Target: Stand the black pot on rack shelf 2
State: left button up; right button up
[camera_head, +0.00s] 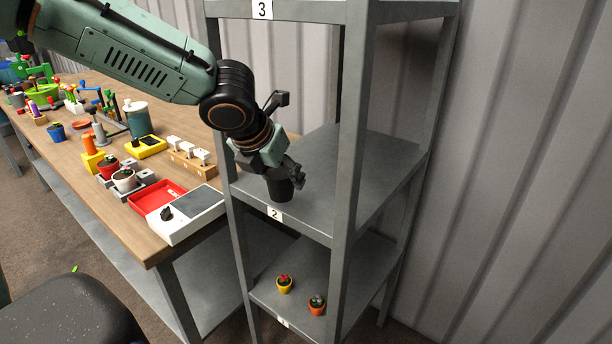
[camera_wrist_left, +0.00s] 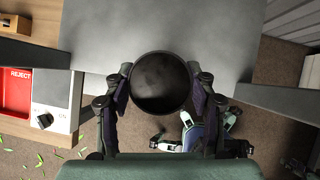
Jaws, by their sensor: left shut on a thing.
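The black pot (camera_head: 280,188) is at the front edge of rack shelf 2 (camera_head: 345,185), just above the label "2". It looks upright, and I cannot tell whether its base touches the shelf. My left gripper (camera_head: 284,172) is shut on the pot from above and behind its rim. In the left wrist view the pot (camera_wrist_left: 160,83) is a dark round opening between the two fingers of my left gripper (camera_wrist_left: 160,95), with the grey shelf (camera_wrist_left: 160,35) beyond it. My right gripper is not seen.
A rack post (camera_head: 350,120) stands right of my gripper. Shelf 2 is otherwise clear.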

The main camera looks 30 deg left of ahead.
pick_arm(q)
jog(key=w, duration=0.1)
jog(key=w+r+p, duration=0.1)
jog(key=w, duration=0.1)
jog(key=shift+d, duration=0.15)
jog(key=w+p, duration=0.1)
jog(key=w, duration=0.1)
jog(key=w+p, duration=0.2)
jog(key=w+a+p, duration=0.1)
jog(key=w+p, duration=0.1)
jog(key=shift+w+f, duration=0.1)
jog(key=shift+w, duration=0.05)
jog(key=shift+w+p, duration=0.35)
jog(key=shift+p, duration=0.15)
jog(key=shift+w+f, duration=0.15)
jog(key=shift+f, duration=0.25)
notch_tip(320, 180, down, 3)
jog(key=b, duration=0.3)
jog(key=shift+r+b, duration=0.15)
jog(key=shift+b, duration=0.25)
jog(key=shift+f+b, duration=0.25)
jog(key=shift+b, duration=0.05)
jog(key=shift+f, duration=0.1)
